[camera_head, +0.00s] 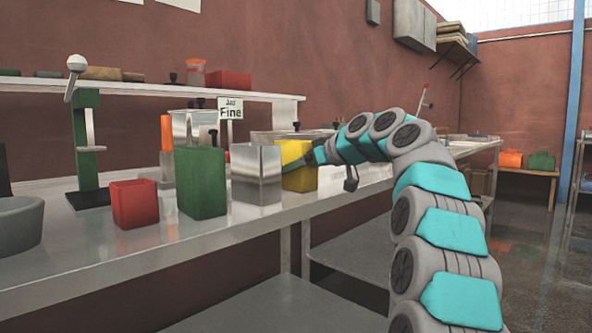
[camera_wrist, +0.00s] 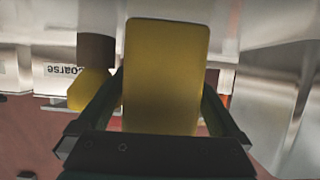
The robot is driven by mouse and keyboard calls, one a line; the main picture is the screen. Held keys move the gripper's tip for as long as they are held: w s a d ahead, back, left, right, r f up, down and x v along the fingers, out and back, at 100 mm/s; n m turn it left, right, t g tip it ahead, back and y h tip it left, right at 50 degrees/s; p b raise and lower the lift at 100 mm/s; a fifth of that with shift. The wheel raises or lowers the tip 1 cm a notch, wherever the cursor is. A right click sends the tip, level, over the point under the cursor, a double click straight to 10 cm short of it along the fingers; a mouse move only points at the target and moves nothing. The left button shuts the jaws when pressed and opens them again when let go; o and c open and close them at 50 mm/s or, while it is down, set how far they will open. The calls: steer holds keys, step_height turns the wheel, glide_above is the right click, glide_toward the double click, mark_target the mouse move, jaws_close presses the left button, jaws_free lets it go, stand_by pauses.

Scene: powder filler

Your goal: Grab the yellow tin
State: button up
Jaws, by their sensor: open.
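The yellow tin (camera_head: 299,172) stands upright on the metal bench in the head view, just right of a shiny silver tin (camera_head: 256,174) that hides part of its left side. In the wrist view the yellow tin (camera_wrist: 165,75) fills the middle, between the two dark fingers of my gripper (camera_wrist: 162,100). My gripper (camera_head: 316,157) reaches the tin from the right in the head view. The fingers are open, one on each side of the tin. Whether either finger touches it I cannot tell.
A green tin (camera_head: 201,182) and a red tin (camera_head: 135,203) stand left of the silver tin. A green lever press (camera_head: 88,145) is further left. A "Fine" sign (camera_head: 230,108) stands behind. A "Coarse" label (camera_wrist: 62,70) and another yellow object (camera_wrist: 90,90) show in the wrist view.

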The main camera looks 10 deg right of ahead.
steer(key=c, duration=1.3)
steer(key=shift+r, duration=0.2)
